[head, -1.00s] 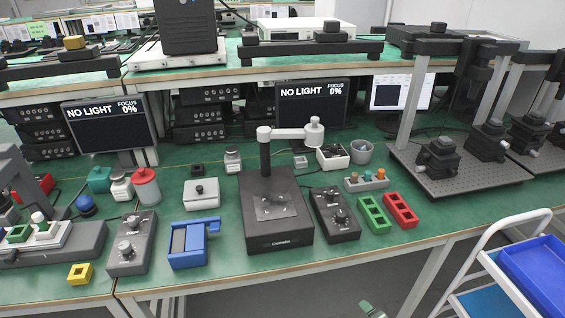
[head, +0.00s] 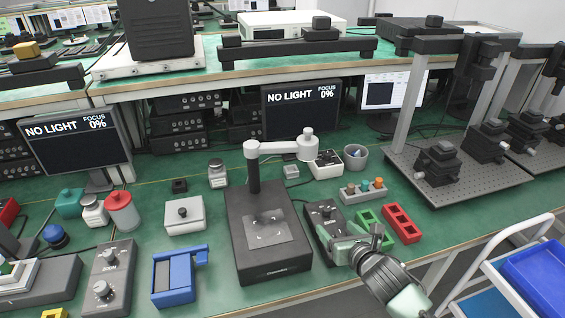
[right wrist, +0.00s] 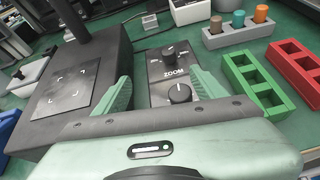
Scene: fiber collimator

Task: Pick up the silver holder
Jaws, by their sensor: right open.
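A light grey, silver-looking holder (head: 357,195) with brown, teal and orange cylinders standing in it sits on the green bench, right of the centre. It also shows at the top of the right wrist view (right wrist: 240,36). A small silver-grey block (head: 291,171) lies behind it to the left; I cannot tell which of the two is the silver holder. My right gripper (head: 358,240) is open and empty. In the right wrist view its spread fingers (right wrist: 160,82) flank the zoom control box, with the grey holder ahead to the right. My left gripper is not in view.
The dark zoom control box (head: 317,214) stands beside the black microscope stand (head: 270,272). Green (right wrist: 245,72) and red (right wrist: 293,61) slotted trays lie to the gripper's right. A white box (head: 328,170) and grey cup (head: 355,162) stand behind the grey holder.

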